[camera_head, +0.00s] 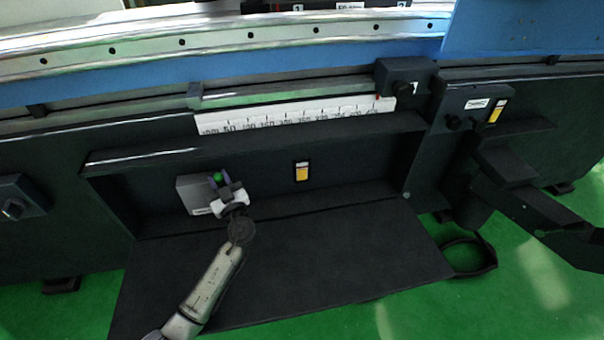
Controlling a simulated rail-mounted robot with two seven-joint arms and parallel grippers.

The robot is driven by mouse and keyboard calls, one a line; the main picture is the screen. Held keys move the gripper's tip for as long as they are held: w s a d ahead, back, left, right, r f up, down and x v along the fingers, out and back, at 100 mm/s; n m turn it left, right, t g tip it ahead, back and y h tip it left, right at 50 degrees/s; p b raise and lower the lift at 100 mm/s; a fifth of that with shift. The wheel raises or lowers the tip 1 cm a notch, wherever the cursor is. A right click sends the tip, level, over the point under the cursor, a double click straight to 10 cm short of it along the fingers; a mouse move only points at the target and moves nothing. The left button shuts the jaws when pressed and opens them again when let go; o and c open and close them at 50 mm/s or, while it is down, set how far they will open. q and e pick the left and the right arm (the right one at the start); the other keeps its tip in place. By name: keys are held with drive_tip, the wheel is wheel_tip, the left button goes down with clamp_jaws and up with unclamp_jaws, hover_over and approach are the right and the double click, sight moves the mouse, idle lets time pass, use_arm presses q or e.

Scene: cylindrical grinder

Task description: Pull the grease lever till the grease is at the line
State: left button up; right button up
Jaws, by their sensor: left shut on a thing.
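A grey box (194,196) with a small light label is mounted on the dark front panel, left of centre. A lever with a green knob (217,176) is at its right side. My left gripper (220,181) is at this lever, shut on it just by the green knob; the fingers hide most of the lever. A small upright gauge (302,172) with a yellow lower part and a pale upper part is on the panel to the right. Its line and exact level are too small to read. My right gripper is not in view.
A ledge with a white ruler scale (290,117) runs above the recess. A dark sloping cover (300,255) lies below it. A second yellow gauge (497,111) is at the right, near dark protruding machine parts (535,210). The floor is green.

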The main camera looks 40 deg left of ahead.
use_arm(q)
drive_tip(key=shift+s+d+f+b, duration=0.15)
drive_tip(key=shift+f+b, duration=0.1)
drive_tip(key=shift+b, duration=0.15)
drive_tip(key=shift+s+d+y, duration=0.1)
drive_tip(key=shift+d+y, duration=0.05)
drive_tip(key=shift+y, duration=0.15)
drive_tip(key=shift+s+d+n+y, duration=0.15)
drive_tip(key=shift+d+n+y, duration=0.05)
drive_tip(key=shift+n+y, duration=0.1)
drive_tip(key=shift+s+f, duration=0.1)
drive_tip(key=o, duration=0.9)
drive_tip(key=shift+d, duration=0.1)
drive_tip(key=shift+s+d, duration=0.1)
drive_tip(key=shift+d, duration=0.05)
